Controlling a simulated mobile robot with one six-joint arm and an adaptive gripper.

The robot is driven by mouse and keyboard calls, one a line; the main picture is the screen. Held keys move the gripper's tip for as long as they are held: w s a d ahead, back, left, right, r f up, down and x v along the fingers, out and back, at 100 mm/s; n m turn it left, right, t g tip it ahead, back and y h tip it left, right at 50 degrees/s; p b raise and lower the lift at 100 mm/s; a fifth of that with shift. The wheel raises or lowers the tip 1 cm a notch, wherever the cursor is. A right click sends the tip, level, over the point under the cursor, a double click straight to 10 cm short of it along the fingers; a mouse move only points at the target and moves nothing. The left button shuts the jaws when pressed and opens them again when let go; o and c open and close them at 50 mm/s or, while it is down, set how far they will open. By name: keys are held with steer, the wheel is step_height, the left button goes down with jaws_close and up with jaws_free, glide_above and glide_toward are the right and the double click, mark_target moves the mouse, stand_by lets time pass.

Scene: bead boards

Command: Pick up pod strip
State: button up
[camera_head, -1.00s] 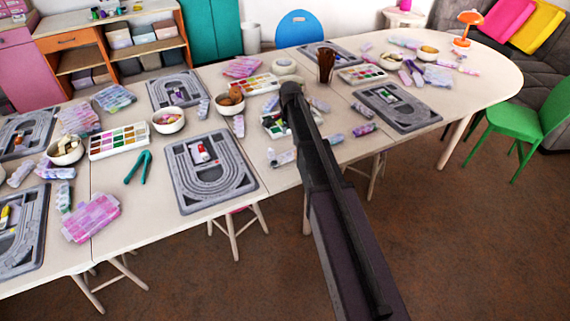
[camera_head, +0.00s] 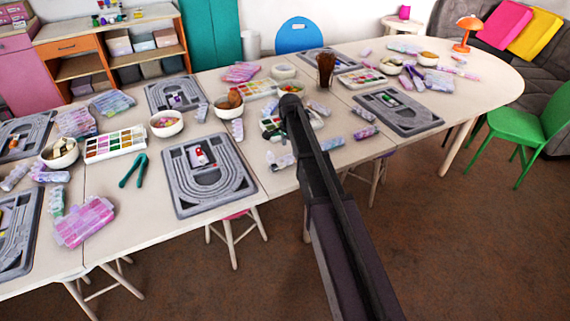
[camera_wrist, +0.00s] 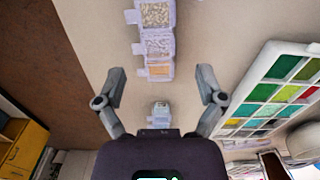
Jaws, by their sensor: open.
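A pale lilac pod strip (camera_wrist: 157,42) lies on the table in the wrist view, running up to the top edge. Its clear-lidded pods hold pale beads, the nearest one orange-tan. A separate small pod piece (camera_wrist: 160,113) with grey-blue contents lies nearer my wrist. My gripper (camera_wrist: 161,76) is open and empty, with its two fingers spread left and right of the strip's near end. In the head view my arm hides the gripper. Pod strips lie on both sides of the arm there, one at left (camera_head: 280,162) and one at right (camera_head: 332,144); I cannot tell which matches.
A white tray of coloured tiles (camera_wrist: 278,72) lies right of the strip in the wrist view. Brown floor (camera_wrist: 52,45) shows past the table edge at left. In the head view, grey bead boards (camera_head: 208,190), bowls (camera_head: 166,124) and a brown tumbler (camera_head: 325,68) crowd the table.

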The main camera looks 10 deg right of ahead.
mark_target(290, 157)
steer(key=shift+f, duration=0.1)
steer(key=shift+d+f+b, duration=0.15)
steer(key=shift+f+b, duration=2.4)
steer(key=shift+b, duration=0.1)
steer(key=c, duration=1)
